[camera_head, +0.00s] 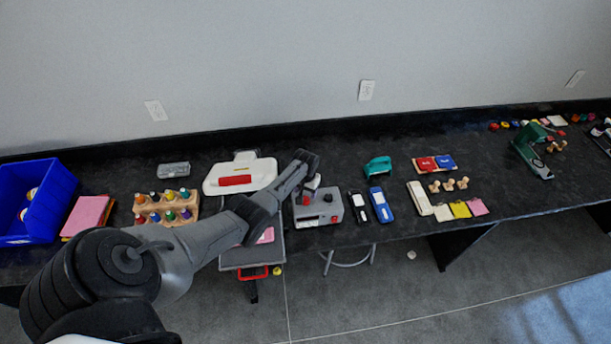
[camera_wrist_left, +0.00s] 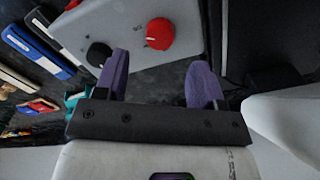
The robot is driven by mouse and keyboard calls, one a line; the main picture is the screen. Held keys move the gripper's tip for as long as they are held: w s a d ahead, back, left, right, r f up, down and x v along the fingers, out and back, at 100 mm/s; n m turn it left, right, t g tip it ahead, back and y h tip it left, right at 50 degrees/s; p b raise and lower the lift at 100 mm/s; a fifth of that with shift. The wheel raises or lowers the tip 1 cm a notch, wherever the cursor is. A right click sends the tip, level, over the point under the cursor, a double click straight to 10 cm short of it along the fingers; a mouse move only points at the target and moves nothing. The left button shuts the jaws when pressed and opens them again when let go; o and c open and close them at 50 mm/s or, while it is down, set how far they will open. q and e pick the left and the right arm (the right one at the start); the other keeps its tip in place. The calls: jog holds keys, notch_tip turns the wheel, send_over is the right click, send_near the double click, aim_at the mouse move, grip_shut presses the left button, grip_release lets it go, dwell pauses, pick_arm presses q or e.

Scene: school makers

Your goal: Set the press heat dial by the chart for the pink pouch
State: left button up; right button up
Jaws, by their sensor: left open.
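A grey control box (camera_head: 318,211) stands near the table's front edge, with a red dial (camera_head: 328,197) on top. The left wrist view shows the red dial (camera_wrist_left: 160,33) with a small pale mark, and a black knob (camera_wrist_left: 98,54) beside it. My left gripper (camera_head: 312,182) is over the back of the box. Its purple fingers (camera_wrist_left: 160,66) are open and empty, apart from the red dial, with the black knob close to the left finger. A pink piece (camera_head: 266,236) lies partly hidden under my left arm; I cannot tell whether it is the pouch. No chart is readable. My right gripper is out of view.
A white machine with a red strip (camera_head: 257,168) stands behind my forearm. A wooden bottle rack (camera_head: 183,217) and blue bin (camera_head: 56,183) are left. Black and blue cases (camera_head: 380,206) lie close right of the box. A teal tool (camera_head: 378,166) stands behind them.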

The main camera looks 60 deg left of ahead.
aim_at(306, 199)
pick_arm(q)
notch_tip(306, 199, up, 8)
jog(key=shift+p, duration=0.45)
jog(key=shift+r, duration=0.1)
dwell(0.5)
